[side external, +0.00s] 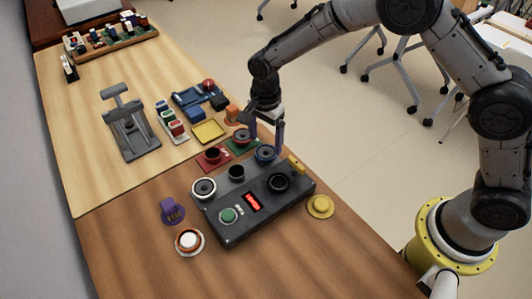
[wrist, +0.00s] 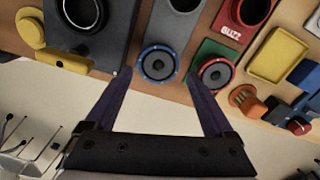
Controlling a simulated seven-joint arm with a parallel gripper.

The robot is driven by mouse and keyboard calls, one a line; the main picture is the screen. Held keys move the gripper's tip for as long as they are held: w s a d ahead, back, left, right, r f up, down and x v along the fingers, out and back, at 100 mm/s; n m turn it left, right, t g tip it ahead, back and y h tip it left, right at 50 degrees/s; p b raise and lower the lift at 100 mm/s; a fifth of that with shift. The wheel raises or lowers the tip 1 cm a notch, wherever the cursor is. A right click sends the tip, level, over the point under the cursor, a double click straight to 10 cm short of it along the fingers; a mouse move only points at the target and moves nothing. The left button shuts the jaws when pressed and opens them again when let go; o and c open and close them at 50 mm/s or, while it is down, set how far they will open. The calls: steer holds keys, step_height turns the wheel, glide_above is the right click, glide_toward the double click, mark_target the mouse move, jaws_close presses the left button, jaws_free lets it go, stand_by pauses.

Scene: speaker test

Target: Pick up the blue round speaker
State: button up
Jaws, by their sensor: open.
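The blue round speaker (wrist: 157,63) has a blue rim and a dark cone. It sits at the far edge of the dark grey panel box in the side view (side external: 265,153). My gripper (wrist: 165,75) is open, with its two purple fingers on either side of the blue speaker in the wrist view. In the side view my gripper (side external: 266,138) is above the blue speaker, pointing down. I cannot tell whether the fingers touch it. A red-rimmed speaker (wrist: 215,74) is just right of the right finger, on a green plate.
The grey panel box (side external: 240,225) holds a red display, a green button and round sockets. A red socket block (side external: 213,158), a yellow tray (side external: 208,131) and an orange part (side external: 232,113) stand close by. A yellow disc (side external: 320,206) lies right of the box.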

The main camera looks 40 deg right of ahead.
mark_target(266, 152)
step_height(266, 152, down, 4)
steer(key=shift+s+f, duration=0.1)
steer(key=shift+c, duration=0.3)
steer(key=c, duration=1)
